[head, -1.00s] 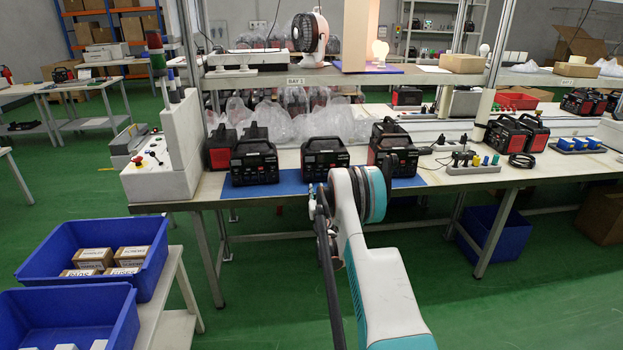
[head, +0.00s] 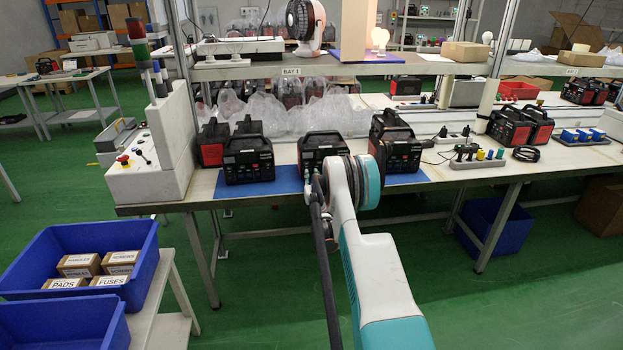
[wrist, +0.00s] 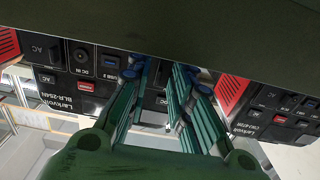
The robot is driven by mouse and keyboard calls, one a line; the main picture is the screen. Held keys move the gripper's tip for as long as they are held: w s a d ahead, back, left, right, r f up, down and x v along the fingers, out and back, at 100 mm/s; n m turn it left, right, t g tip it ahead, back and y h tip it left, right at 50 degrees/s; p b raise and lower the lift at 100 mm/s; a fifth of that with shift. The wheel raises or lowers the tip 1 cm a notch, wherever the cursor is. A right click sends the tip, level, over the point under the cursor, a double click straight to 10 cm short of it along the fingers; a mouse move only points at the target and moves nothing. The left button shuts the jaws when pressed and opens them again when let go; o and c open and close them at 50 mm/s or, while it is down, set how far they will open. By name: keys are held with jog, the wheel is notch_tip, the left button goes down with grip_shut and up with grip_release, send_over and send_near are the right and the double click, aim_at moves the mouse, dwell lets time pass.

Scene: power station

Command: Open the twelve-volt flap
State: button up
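Black-and-red power stations stand on a blue mat (head: 287,187) on the bench. The middle power station (head: 318,148) is partly hidden behind my arm. In the wrist view, a black panel (wrist: 85,65) with labelled ports, such as AC, DC IN and USB, fills the upper part. My gripper (wrist: 160,82) has green fingers with blue tips. The fingers are apart with nothing seen between them, in front of the panel. Whether the tips touch it, I cannot tell. The twelve-volt flap cannot be made out. A dark shape covers the top of the wrist view.
Another power station (head: 248,160) stands left of the middle one, and one more (head: 395,148) on its right. A control box (head: 155,160) stands at the bench's left end. Blue bins (head: 140,270) sit at front left. A shelf (head: 440,68) spans above the bench.

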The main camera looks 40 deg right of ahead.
aim_at(311, 175)
grip_shut()
jog(key=shift+w+a+m+h, duration=0.1)
jog(key=shift+a+m+h, duration=0.1)
jog(key=shift+m+h, duration=0.15)
jog(key=m+g+h, duration=0.1)
jog(key=a+m+g+h, duration=0.1)
jog(key=g+h, duration=0.1)
jog(key=shift+a+m, duration=0.2)
jog(key=shift+m, duration=0.05)
jog(key=m+g+h, duration=0.1)
jog(key=m+g, duration=0.1)
jog(key=a+m+g+h, duration=0.1)
jog(key=m+g+h, duration=0.1)
jog(key=g, duration=0.1)
jog(key=a+m+g+h, duration=0.1)
jog(key=m+g, duration=0.1)
jog(key=g, duration=0.1)
jog(key=shift+w+a, duration=0.15)
jog(key=shift+w, duration=0.15)
jog(key=shift+g, duration=0.4)
jog(key=shift+o, duration=1.7)
grip_release()
